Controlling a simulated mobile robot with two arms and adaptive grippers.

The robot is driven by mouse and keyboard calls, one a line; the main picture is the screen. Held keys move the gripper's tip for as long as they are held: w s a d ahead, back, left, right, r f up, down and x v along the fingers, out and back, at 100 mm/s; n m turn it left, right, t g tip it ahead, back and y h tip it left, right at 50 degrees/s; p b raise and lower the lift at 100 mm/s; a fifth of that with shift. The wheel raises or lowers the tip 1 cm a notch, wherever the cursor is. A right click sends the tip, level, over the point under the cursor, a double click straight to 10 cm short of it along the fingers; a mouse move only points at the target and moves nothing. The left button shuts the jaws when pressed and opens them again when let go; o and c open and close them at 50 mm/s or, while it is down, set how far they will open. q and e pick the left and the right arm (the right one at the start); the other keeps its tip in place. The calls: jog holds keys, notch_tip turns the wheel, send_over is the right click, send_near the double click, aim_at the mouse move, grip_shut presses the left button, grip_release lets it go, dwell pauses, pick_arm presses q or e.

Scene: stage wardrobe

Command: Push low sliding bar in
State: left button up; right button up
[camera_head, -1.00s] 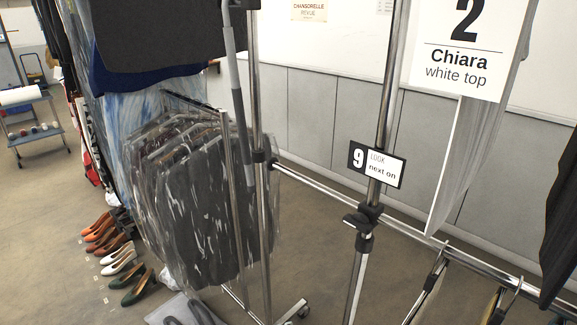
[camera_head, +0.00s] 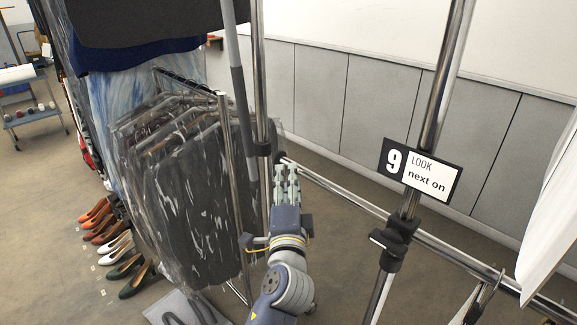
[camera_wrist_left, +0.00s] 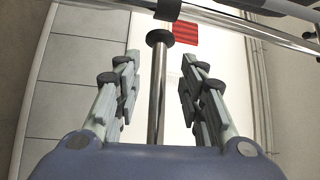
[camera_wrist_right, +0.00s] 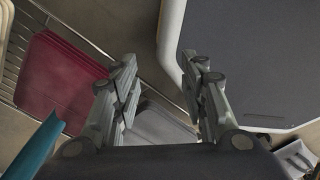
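The low bar (camera_head: 338,192) is a shiny horizontal tube. In the head view it runs from a dark end by the left rack post (camera_head: 262,100) down to the right past the middle post (camera_head: 440,90). My left gripper (camera_head: 286,178) is just in front of its left end. In the left wrist view its fingers (camera_wrist_left: 158,92) are spread, and a chrome rod with a round black cap (camera_wrist_left: 160,38) shows between them. I cannot tell whether they touch it. My right gripper (camera_wrist_right: 160,95) is open and empty in its wrist view, away from the bar.
A "9 LOOK next on" sign (camera_head: 420,172) hangs on the middle post, above a black clamp (camera_head: 394,242). Bagged dark garments (camera_head: 180,190) hang close on the left, shoes (camera_head: 115,245) stand on the floor, and white cloth (camera_head: 550,220) hangs at right.

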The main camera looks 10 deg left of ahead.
pick_arm(q)
jog(key=shift+p+x, duration=0.3)
jog(key=shift+x, duration=2)
jog(key=shift+c, duration=0.2)
grip_shut()
